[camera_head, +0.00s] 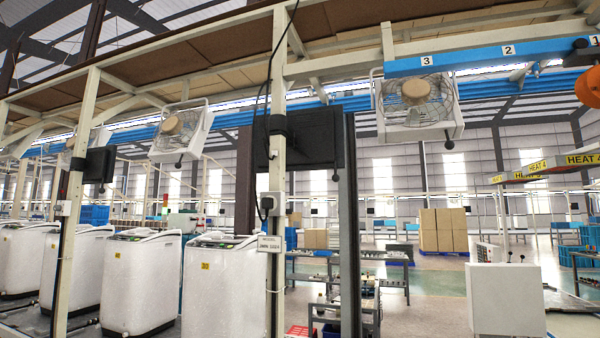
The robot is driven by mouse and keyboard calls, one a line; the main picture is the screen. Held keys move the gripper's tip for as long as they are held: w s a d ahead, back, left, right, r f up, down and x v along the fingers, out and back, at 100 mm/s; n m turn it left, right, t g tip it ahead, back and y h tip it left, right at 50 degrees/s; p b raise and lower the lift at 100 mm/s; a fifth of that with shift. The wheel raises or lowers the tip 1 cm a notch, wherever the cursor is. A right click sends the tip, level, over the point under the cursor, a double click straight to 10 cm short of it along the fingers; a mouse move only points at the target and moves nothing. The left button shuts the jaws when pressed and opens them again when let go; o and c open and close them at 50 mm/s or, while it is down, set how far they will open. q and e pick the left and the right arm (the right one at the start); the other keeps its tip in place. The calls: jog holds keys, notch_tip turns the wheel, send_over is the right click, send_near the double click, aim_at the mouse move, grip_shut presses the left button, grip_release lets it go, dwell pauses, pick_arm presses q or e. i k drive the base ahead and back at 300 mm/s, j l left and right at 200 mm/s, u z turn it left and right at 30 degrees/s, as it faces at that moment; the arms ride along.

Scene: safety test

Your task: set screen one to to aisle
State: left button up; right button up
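A dark screen (322,138) is mounted on the cream post in the middle of the view, tilted and partly behind the post. Its face looks black, and I cannot tell whether I see its front or back. A second, smaller dark screen (98,165) hangs on the post at left. No readable number marks either screen. Neither of my grippers is in view.
White washing machines (222,285) stand in a row at lower left. Cream posts (278,60) rise in front of them. Fans (418,100) hang from the overhead frame. A white cabinet (506,300) stands at lower right. Green floor (440,283) lies open beyond.

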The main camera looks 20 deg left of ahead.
aim_at(315, 140)
jog(key=i+u, duration=0.15)
jog(key=i, duration=0.3)
jog(key=i+l+u, duration=0.15)
jog(key=i, duration=0.3)
jog(key=i+l+u, duration=0.15)
jog(key=i, duration=0.25)
jog(key=i+l+u, duration=0.15)
jog(key=i, duration=0.3)
